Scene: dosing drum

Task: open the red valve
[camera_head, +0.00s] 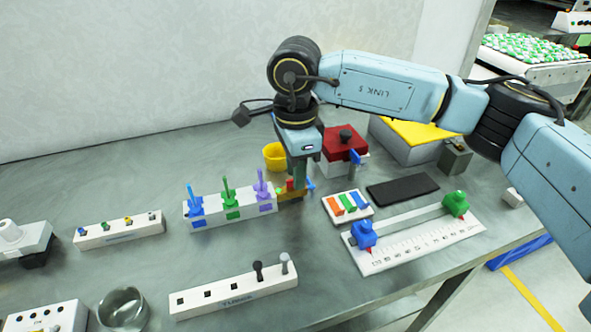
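My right gripper (298,172) points straight down at the back middle of the table, at the right end of a white rack. A small red part (290,185), possibly the red valve, shows right beside its fingertips, above a tan block (291,195). A small blue part (310,185) is just right of the fingers. The fingers partly cover these parts, so I cannot tell whether they touch or grip the red one, or whether the valve is open. A red-topped box (343,146) with a black knob and a blue lever stands behind to the right. My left gripper is out of view.
The white rack (231,211) holds blue, green and purple upright handles close left of the gripper. A yellow cup (276,155) stands behind it. A color-bar tile (348,207), black pad (402,189) and ruler (415,245) lie right. The table's front middle holds a peg rack (235,292).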

